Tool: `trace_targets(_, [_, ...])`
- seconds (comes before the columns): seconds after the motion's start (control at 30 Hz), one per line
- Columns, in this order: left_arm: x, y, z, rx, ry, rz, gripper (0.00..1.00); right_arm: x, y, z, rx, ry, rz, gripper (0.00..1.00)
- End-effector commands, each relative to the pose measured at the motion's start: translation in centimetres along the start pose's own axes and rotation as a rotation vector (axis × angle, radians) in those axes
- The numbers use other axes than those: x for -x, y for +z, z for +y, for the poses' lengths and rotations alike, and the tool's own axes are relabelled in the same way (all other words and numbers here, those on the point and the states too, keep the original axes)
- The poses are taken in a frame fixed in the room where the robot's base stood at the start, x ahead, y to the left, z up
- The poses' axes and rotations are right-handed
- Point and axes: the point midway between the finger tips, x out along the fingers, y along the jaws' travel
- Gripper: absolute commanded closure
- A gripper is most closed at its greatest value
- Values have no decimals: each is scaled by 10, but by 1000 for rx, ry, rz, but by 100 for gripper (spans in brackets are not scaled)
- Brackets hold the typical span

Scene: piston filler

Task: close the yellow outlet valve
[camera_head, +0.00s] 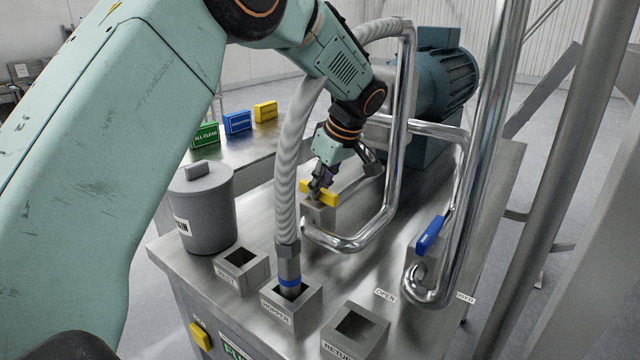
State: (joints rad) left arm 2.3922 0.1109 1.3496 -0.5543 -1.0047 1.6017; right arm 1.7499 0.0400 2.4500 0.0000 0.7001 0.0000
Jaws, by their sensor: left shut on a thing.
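The yellow outlet valve handle (330,198) sits on a small grey block near the middle of the steel bench, behind the hose. My left gripper (318,190) reaches down over it from above and is shut on the handle. The fingers cover part of the handle, so its full turn angle is hard to tell. My right gripper is not in view.
A ribbed hose (290,170) with a blue band stands in the hopper socket (305,312) in front. Bent steel pipes (352,243) pass close to the right of my gripper. A blue-handled valve (431,235), a lidded grey bin (203,215) and a motor (447,85) stand around.

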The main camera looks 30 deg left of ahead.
Motion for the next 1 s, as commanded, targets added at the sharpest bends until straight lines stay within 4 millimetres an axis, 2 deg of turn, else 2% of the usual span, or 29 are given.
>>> trace_targets(0.3, [-1, 1, 0, 96, -43, -3, 100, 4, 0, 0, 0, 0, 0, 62])
trace_targets(0.8, [-2, 1, 0, 113, -51, -3, 100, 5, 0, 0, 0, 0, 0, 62])
trace_targets(0.83, [-2, 1, 0, 113, -51, -3, 84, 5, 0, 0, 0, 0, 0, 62])
trace_targets(1.0, [-1, 0, 0, 113, -49, -2, 70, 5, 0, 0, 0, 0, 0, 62])
